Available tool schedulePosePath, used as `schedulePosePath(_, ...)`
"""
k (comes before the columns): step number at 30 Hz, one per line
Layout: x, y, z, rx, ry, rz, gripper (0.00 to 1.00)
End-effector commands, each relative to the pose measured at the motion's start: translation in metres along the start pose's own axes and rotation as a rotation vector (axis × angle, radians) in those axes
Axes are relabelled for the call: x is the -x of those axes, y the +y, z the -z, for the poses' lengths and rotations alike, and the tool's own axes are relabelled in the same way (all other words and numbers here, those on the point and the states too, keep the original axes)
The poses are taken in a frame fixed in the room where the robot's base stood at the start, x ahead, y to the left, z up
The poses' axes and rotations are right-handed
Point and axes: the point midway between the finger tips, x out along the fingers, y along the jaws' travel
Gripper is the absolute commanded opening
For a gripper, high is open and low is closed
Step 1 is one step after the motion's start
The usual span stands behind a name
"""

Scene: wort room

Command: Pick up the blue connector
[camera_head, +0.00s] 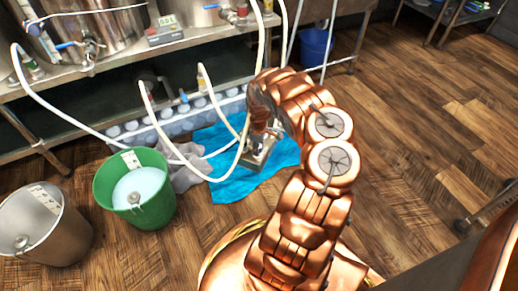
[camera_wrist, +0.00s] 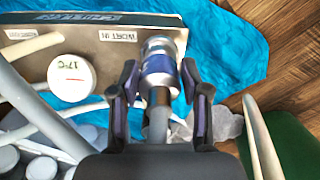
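The blue connector (camera_wrist: 158,66), a silver fitting with a blue band, shows in the wrist view on the plate's near edge. A grey tube runs from it toward my wrist. My gripper (camera_wrist: 160,80) has its two dark fingers apart, one on each side of the connector, with narrow gaps. I see no clear contact. The metal plate (camera_wrist: 215,18) carries a "WORT IN" label (camera_wrist: 118,37) and a white round "17°C" gauge (camera_wrist: 72,77). In the head view the plate (camera_head: 259,160) lies on a blue cloth (camera_head: 230,186), and my arm hides most of the connector.
A green bucket (camera_head: 108,190) of pale liquid and a steel bucket (camera_head: 78,236) stand at left. White hoses (camera_head: 222,108) loop from the steel bench (camera_head: 120,62) to the plate. A grey rag (camera_head: 190,172) lies beside the cloth. Wood floor (camera_head: 420,165) is clear at right.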

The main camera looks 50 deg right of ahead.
Motion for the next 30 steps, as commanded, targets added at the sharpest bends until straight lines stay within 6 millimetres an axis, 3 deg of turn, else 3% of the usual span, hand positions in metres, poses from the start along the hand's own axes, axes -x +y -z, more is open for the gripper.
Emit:
schedulePosePath(2,0.0,0.0,0.0,0.0,0.0,0.0,0.35)
schedulePosePath(12,0.0,0.0,0.0,0.0,0.0,0.0,0.0)
schedulePosePath(23,0.005,0.0,0.0,0.001,0.0,0.0,0.0)
schedulePosePath(30,0.034,0.001,0.001,0.002,0.0,-0.002,0.0)
